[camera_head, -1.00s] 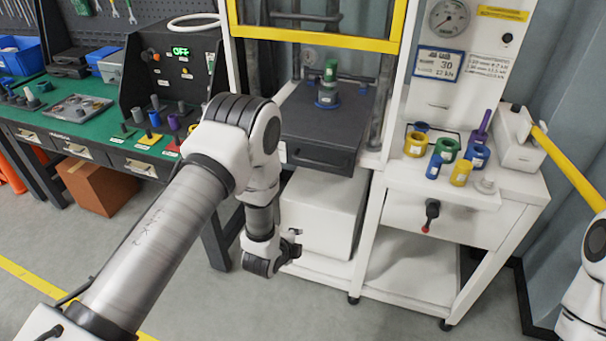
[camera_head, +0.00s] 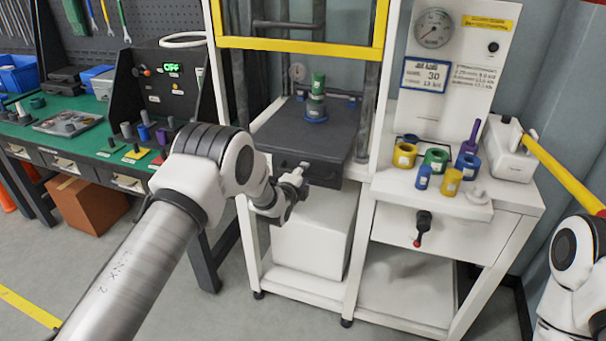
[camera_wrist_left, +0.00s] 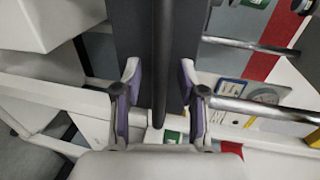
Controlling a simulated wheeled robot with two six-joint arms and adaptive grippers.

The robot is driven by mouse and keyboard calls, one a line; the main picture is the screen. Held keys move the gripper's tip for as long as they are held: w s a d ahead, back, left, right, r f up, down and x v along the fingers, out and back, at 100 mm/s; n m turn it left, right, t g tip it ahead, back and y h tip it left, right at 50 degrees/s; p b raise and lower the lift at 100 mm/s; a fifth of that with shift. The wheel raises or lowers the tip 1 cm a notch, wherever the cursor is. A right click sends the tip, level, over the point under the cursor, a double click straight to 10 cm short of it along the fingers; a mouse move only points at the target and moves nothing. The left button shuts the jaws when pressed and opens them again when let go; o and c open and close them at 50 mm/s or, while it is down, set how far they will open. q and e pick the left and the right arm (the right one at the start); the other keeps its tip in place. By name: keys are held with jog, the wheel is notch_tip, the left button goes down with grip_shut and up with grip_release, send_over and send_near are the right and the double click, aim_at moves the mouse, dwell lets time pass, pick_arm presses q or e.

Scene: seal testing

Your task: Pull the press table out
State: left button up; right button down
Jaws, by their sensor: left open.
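The press table (camera_head: 270,134) is a dark grey slab in the white press frame, with a bar handle (camera_head: 322,176) on its front. A green and blue stack (camera_head: 317,105) stands on it. My left gripper (camera_head: 297,178) is at the front edge of the table, by the handle. In the left wrist view, the dark handle bar (camera_wrist_left: 163,60) runs between the two spread fingers of the left gripper (camera_wrist_left: 160,100), with a gap on each side. The table (camera_wrist_left: 190,30) lies behind the bar. My right arm shows at the right edge, its gripper out of view.
The yellow-edged guard (camera_head: 300,46) is raised above the table. A white box (camera_head: 312,232) sits below it. A side stand with colored rings (camera_head: 437,160) and a red-tipped lever (camera_head: 421,228) is on the right. The green workbench (camera_head: 90,145) is on the left. Floor in front is clear.

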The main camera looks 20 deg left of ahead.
pick_arm(q)
jog(key=shift+w+d, duration=0.1)
jog(key=shift+w, duration=0.3)
grip_shut()
jog(key=shift+s+f, duration=0.1)
